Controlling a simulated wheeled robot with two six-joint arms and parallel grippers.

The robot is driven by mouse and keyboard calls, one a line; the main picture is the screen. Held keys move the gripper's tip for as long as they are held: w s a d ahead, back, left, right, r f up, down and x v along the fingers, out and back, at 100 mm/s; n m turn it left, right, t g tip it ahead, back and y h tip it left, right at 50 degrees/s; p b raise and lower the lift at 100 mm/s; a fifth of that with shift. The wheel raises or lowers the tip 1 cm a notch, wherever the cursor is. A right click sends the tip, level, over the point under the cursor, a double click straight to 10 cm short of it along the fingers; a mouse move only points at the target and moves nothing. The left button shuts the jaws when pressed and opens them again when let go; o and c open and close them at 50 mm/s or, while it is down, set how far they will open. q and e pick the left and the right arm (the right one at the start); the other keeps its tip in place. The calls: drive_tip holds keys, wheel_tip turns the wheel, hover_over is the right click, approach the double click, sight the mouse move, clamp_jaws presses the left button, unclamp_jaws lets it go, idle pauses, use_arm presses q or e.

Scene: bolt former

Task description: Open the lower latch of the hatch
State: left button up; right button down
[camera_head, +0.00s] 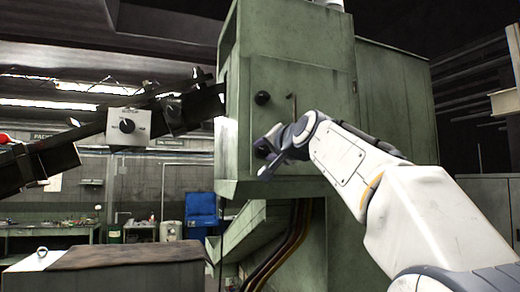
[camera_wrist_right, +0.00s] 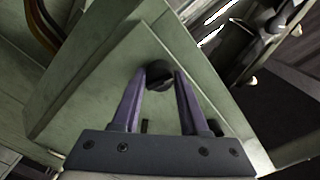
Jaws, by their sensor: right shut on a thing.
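The hatch (camera_head: 300,100) is a green metal panel on the front of the green machine, and it looks closed. The upper latch (camera_head: 262,98) is a round black knob on its left side. The lower latch (camera_head: 262,148) is a similar dark knob below it, partly covered by my right gripper (camera_head: 264,158). In the right wrist view the lower latch (camera_wrist_right: 159,75) sits between the purple fingertips of my right gripper (camera_wrist_right: 160,82), which are shut on it. My left gripper is not in view.
A thin upright handle (camera_head: 293,106) stands on the hatch right of the knobs. A dark sloping conveyor with a grey control box (camera_head: 128,126) runs in from the left. Dark hoses (camera_head: 290,245) hang below the machine. A grey block (camera_head: 110,268) is at the lower left.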

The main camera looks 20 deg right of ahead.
drive_tip(key=shift+m, duration=1.1)
drive_tip(key=m+p, duration=0.2)
drive_tip(key=m, duration=0.1)
drive_tip(key=shift+r, duration=0.15)
drive_tip(key=m, duration=0.2)
drive_tip(key=shift+m+p, duration=0.3)
drive_tip(key=shift+p, duration=0.1)
drive_tip(key=shift+c, duration=1.2)
unclamp_jaws()
